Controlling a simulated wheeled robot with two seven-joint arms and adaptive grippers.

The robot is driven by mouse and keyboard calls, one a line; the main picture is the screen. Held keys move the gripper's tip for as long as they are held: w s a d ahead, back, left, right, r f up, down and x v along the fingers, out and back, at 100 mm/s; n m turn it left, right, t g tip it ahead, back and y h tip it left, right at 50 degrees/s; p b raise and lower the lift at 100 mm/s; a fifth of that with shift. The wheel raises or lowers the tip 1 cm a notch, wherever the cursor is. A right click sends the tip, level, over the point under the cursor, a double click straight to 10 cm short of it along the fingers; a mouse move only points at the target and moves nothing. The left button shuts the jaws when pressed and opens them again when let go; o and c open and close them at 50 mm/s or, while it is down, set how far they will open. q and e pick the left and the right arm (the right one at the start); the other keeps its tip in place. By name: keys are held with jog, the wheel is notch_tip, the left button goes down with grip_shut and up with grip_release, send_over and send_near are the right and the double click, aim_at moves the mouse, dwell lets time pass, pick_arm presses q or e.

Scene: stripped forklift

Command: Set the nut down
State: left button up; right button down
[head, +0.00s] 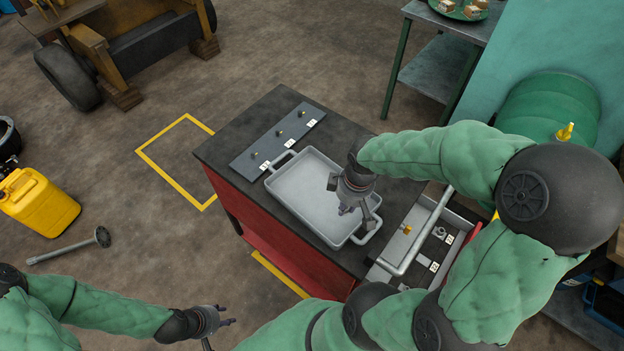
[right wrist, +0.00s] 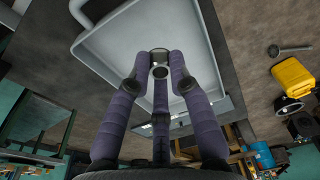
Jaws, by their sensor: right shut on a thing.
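My right gripper (head: 347,208) is over the near right part of a light grey tray (head: 303,188) with a handle at each end. In the right wrist view, the same gripper (right wrist: 160,75) is shut on a small dark metal nut (right wrist: 160,70), gripped between its fingertips. The tray (right wrist: 118,42) spreads behind the nut; I cannot tell how far the nut is above its floor. The nut is hidden by the fingers in the head view. My left gripper (head: 222,325) is open and empty, low at the bottom of the head view.
The tray stands on a red cart with a dark top (head: 272,105). Beside it lies a plate with several small pegs and number labels (head: 278,142). An open drawer (head: 425,250) holds small parts and labels. A yellow can (head: 40,205) stands on the floor.

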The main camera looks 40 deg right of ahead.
jog(key=b, duration=0.2)
send_over(321, 197)
jog(key=f, duration=0.9)
jog(key=shift+s+d, duration=0.15)
jog(key=shift+s, duration=0.25)
jog(key=shift+w+f+b, duration=0.15)
jog(key=shift+f+b, duration=0.2)
jog(key=shift+f, duration=0.55)
jog(key=shift+w+f+b, duration=0.15)
jog(key=shift+f+b, duration=0.2)
jog(key=shift+f, duration=0.55)
jog(key=shift+f, duration=0.15)
jog(key=c, duration=1.1)
grip_release()
